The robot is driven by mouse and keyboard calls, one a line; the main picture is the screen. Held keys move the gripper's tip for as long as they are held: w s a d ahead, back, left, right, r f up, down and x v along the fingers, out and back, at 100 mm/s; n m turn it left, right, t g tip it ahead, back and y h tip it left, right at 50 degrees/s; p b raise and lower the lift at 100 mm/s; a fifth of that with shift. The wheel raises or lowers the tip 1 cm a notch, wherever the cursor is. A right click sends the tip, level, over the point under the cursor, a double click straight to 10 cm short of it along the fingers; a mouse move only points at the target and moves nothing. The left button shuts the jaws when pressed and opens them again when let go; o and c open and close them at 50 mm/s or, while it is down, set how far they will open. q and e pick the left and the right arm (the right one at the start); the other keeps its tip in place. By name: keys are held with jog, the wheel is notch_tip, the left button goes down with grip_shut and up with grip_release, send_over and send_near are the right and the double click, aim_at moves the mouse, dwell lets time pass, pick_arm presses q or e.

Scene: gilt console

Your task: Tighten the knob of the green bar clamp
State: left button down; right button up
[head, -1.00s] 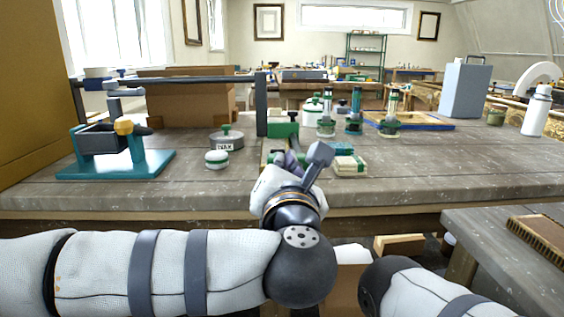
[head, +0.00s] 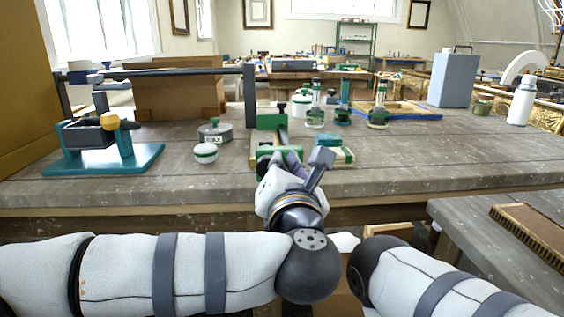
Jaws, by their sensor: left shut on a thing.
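The green bar clamp (head: 271,121) lies on the workbench near its front edge, its bar running toward me between a far green jaw and a nearer green part. My left gripper (head: 284,163) is at the near end of the clamp, with its wrist over the bench's front edge. It is shut on what appears to be the clamp's knob, which the gripper and hand hide. My right arm shows at the lower right, but its gripper is out of view.
A green-and-cream block (head: 335,154) lies close right of my left gripper. A round green-and-white tin (head: 205,153) and the wax tin (head: 215,132) stand to the left. A teal-based fixture (head: 103,160) is farther left. The bench's right front is clear.

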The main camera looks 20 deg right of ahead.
pick_arm(q)
jog(key=shift+d+f, duration=0.1)
jog(key=shift+f, duration=0.1)
jog(key=p+v, duration=0.2)
jog(key=v, duration=0.4)
jog(key=shift+d+r+p, duration=0.3)
jog(key=shift+d, duration=0.05)
pick_arm(e)
jog(key=shift+w+r+t, duration=0.5)
jog(key=shift+w+r, duration=0.85)
jog(key=shift+r, duration=0.1)
